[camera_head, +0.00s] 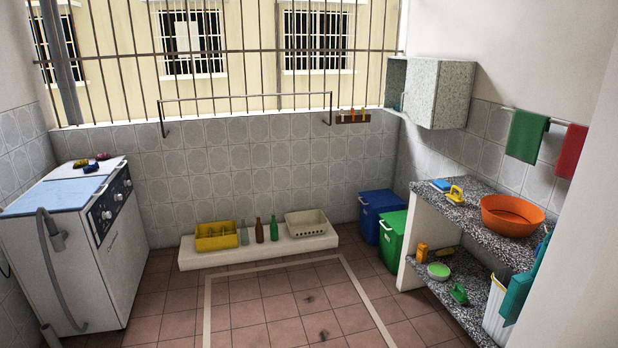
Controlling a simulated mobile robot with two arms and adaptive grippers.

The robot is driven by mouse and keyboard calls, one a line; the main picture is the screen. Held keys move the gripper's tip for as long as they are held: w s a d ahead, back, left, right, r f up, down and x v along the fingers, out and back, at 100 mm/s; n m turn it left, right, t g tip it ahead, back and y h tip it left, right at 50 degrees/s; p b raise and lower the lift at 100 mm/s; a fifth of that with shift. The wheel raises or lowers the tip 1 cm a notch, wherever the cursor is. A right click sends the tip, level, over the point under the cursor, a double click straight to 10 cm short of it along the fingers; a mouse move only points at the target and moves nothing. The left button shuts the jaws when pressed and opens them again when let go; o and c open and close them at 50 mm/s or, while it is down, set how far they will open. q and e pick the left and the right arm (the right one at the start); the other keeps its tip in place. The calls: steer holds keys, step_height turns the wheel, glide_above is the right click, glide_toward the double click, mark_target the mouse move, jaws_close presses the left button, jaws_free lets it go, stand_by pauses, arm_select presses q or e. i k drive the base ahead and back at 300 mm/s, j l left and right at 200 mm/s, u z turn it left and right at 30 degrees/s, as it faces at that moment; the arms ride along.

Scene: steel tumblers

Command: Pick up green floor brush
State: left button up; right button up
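A small green brush-like object (459,293) with a raised handle lies on the lower granite shelf (478,275) at the right. It is the thing that best looks like the green floor brush; its bristles cannot be made out. A light green bowl or dish (438,271) is just left of and behind it. A yellow object of similar shape (455,195) sits on the upper granite counter (473,207). Neither of my grippers is in view.
An orange basin (511,215) stands on the upper counter, above the lower shelf. A white ribbed bin (497,310) stands at the shelf's right. Green (393,240) and blue (380,212) bins stand behind.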

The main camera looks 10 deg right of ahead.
mark_target(460, 296)
steer(key=i+z, duration=0.15)
steer(key=i, duration=0.3)
steer(key=i+z, duration=0.2)
steer(key=i, duration=0.25)
steer(key=i+j+z, duration=0.15)
steer(key=i, duration=0.3)
steer(key=i+j+z, duration=0.2)
steer(key=i, duration=0.25)
